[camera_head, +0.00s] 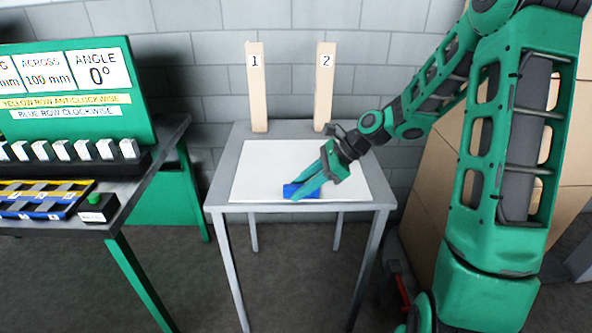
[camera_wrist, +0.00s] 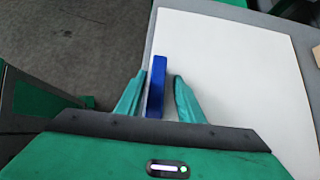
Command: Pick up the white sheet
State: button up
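The white sheet (camera_head: 265,165) lies flat on a small grey table (camera_head: 222,165). It also fills much of the wrist view (camera_wrist: 230,80). A blue bar (camera_head: 291,191) is at the sheet's front edge. My gripper (camera_head: 302,190) reaches down over the front part of the sheet, at the blue bar. In the wrist view my gripper (camera_wrist: 160,82) is open, with the blue bar (camera_wrist: 156,85) between its fingers. I cannot tell whether a fingertip touches the sheet.
Two upright wooden boards, marked 1 (camera_head: 256,90) and 2 (camera_head: 324,90), stand at the table's back edge. On the left is a dark bench (camera_head: 125,190) with a green sign panel (camera_head: 75,90) and several white blocks. Cardboard boxes (camera_head: 430,190) stand at the right behind my arm.

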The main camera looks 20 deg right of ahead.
grip_shut()
